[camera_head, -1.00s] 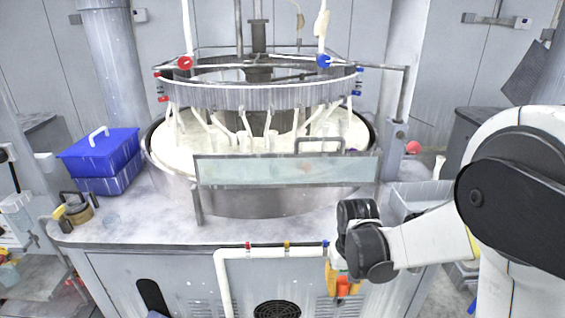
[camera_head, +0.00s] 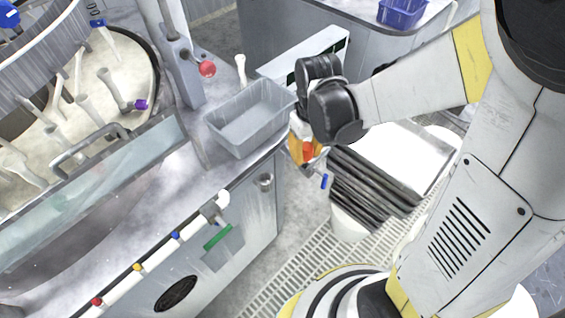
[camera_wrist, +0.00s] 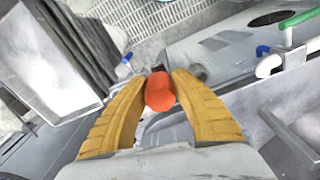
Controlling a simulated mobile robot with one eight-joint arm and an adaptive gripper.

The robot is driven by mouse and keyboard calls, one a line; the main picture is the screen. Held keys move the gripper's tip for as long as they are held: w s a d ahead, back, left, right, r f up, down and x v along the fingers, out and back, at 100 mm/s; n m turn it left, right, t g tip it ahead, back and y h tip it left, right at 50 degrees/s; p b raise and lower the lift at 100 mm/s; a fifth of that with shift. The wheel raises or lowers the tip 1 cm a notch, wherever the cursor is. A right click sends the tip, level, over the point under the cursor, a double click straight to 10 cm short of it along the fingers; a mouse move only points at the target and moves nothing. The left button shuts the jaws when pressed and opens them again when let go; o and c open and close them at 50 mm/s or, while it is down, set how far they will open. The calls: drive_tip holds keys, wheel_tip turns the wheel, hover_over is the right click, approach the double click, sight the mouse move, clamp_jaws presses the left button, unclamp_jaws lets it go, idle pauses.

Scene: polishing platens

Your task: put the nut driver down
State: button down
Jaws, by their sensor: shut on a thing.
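The nut driver shows as an orange-red handle (camera_wrist: 160,92) between the two yellow fingers of my gripper (camera_wrist: 158,85) in the wrist view. A small dark part shows just beyond the handle; the rest of the tool is hidden. In the head view my gripper (camera_head: 305,148) is shut on the orange handle (camera_head: 309,151), with the black wrist above it. It hangs in the air by the right end of the bench, just right of a grey bin in the picture.
The open grey bin (camera_head: 250,122) sits on the bench corner and looks empty. A dark stack with a white top (camera_head: 390,160) stands right of my gripper, over grated floor (camera_head: 290,287). The polishing machine (camera_head: 75,120) is at left. A blue bin (camera_head: 402,12) stands on a back counter.

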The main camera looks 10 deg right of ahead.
drive_tip(key=b, duration=0.5)
hover_over(264, 173)
drive_tip(key=s, duration=0.2)
wheel_tip(264, 173, down, 7)
drive_tip(key=shift+w+f+b, duration=0.1)
drive_tip(key=shift+f+b, duration=1.25)
drive_tip(key=shift+f, duration=0.6)
drive_tip(key=shift+f, duration=0.2)
drive_tip(key=c, duration=1.2)
unclamp_jaws()
drive_tip(key=shift+r, duration=0.15)
